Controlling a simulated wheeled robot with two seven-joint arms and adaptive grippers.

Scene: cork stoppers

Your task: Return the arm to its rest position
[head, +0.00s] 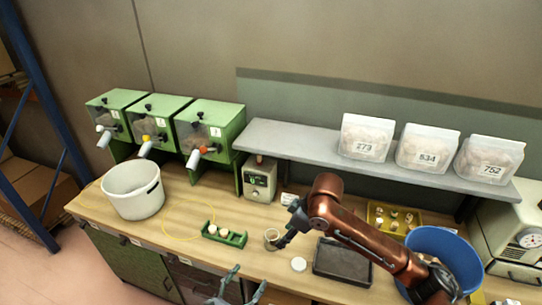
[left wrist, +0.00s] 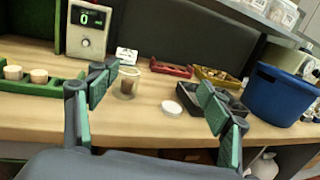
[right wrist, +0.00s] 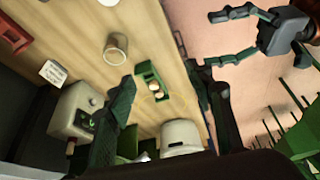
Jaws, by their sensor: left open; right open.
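My left gripper (head: 242,292) is at the bottom edge of the head view, in front of the bench, its fingers spread and empty. In the left wrist view its fingers (left wrist: 155,100) stand wide apart with nothing between them touching. My right gripper (head: 284,234), on the copper arm from the right, is above the bench beside a small glass jar (head: 271,240). In the right wrist view its fingers (right wrist: 162,105) are apart and empty. The jar (left wrist: 127,83) has something brown inside. A green rack (head: 224,235) holds pale stoppers (left wrist: 38,76). A white lid (head: 299,264) lies by the jar.
A dark tray (head: 343,262) lies under my right arm. A blue bucket (head: 446,246) and yellow bin (head: 392,221) are at right. A white pot (head: 133,190), green dispensers (head: 209,133) and a display box (head: 259,181) stand left. A shelf (head: 300,142) with bags overhangs the back.

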